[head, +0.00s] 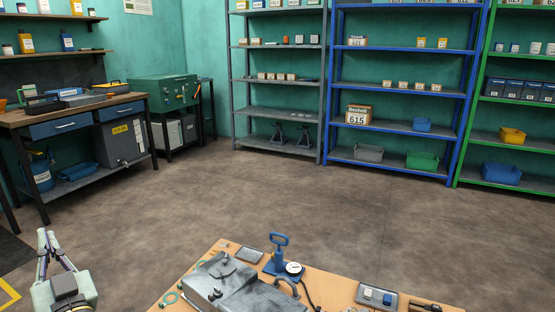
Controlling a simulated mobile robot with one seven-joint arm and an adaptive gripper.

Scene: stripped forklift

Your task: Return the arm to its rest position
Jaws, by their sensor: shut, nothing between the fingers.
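My gripper (45,240) shows at the lower left of the head view, pointing up in the picture, away from the camera. Its fingers are shut and hold nothing. It is over the floor, to the left of the wooden table and apart from it. The part of my arm behind the gripper is cut off by the lower edge of the picture.
A wooden table (330,287) at the bottom holds a grey metal housing (225,280), a blue pump with gauge (281,262) and a small tray (377,297). A workbench (75,112) stands at left, shelves (280,110) at the back. The floor between is clear.

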